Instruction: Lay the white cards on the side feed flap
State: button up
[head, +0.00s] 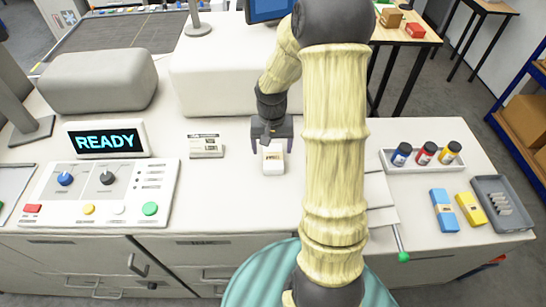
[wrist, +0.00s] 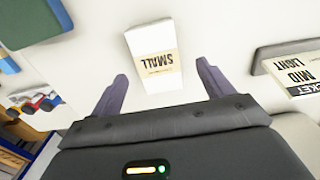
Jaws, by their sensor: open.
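The white cards (head: 273,165) are a small stack with a tan band reading SMALL, lying on the white counter. In the wrist view the stack (wrist: 150,40) lies between and ahead of the fingertips. In the wrist view, gaps show between the stack and both fingers (wrist: 162,72); no contact is visible. A white flat panel (head: 382,198) right of my arm, with a green-tipped lever, may be the side feed flap. My arm hides part of it.
A control panel (head: 100,193) and READY display (head: 105,139) stand left. A bottle tray (head: 420,164), blue pack (head: 443,210), yellow pack (head: 470,210) and grey tray (head: 502,204) are right. Clear counter surrounds the cards.

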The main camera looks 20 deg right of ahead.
jog(key=shift+d+f+p, duration=0.1)
jog(key=shift+f+p, duration=0.4)
jog(key=shift+f, duration=1.25)
jog(key=c, duration=1.2)
jog(key=shift+c, duration=0.2)
jog(key=shift+r, duration=0.1)
notch_tip(320, 180, up, 10)
jog(key=b, duration=0.2)
jog(key=shift+b, duration=0.3)
